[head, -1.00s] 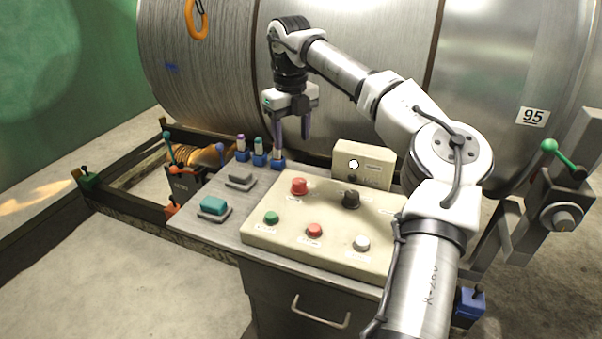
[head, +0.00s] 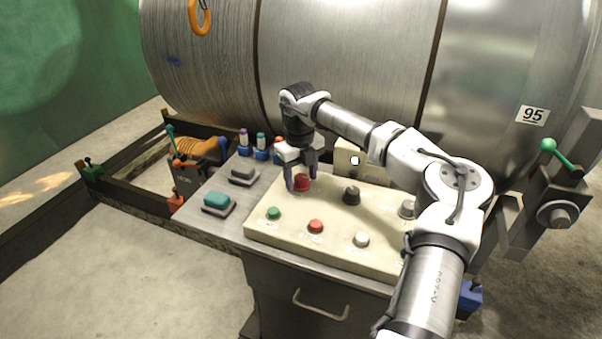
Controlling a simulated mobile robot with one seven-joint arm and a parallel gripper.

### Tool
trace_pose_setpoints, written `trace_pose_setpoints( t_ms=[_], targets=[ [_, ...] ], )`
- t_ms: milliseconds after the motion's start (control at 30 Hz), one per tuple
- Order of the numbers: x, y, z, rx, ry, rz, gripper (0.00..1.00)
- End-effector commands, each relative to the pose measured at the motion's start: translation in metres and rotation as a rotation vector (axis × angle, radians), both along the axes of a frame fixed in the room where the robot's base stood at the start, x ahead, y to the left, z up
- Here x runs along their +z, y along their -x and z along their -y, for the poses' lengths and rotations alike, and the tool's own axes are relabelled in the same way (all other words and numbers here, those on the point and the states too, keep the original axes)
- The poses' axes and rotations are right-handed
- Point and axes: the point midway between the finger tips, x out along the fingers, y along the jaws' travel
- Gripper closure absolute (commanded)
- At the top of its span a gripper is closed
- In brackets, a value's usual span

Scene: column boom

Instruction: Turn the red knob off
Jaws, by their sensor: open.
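The red knob (head: 302,183) sits at the back left of the cream control panel (head: 330,236). My gripper (head: 301,184) is open and points down at the red knob, with a finger to each side of it in the picture. Whether the fingers touch the knob cannot be told. The upper part of the knob is partly hidden by the gripper. A smaller red button (head: 316,227) is at the panel's front.
A black knob (head: 351,195), a grey knob (head: 407,209), a green button (head: 274,213) and a white button (head: 362,240) share the panel. A teal block (head: 219,201) and a grey block (head: 243,174) stand left. A large metal drum (head: 350,60) is behind.

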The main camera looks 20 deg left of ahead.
Motion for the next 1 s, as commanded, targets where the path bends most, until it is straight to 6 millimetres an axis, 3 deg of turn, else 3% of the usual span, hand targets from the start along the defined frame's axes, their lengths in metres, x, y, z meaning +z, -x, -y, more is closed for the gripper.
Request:
trace_pose_setpoints(
  t_ms=[267, 600, 1000],
  targets=[
    [-0.0019, 0.0001, -0.0001, 0.0, 0.0, 0.0, 0.45],
    [-0.0015, 0.0001, -0.0002, 0.001, -0.001, -0.001, 0.88],
    [-0.0014, -0.0002, 0.0, 0.073, 0.0, 0.0, 0.89]
  ],
)
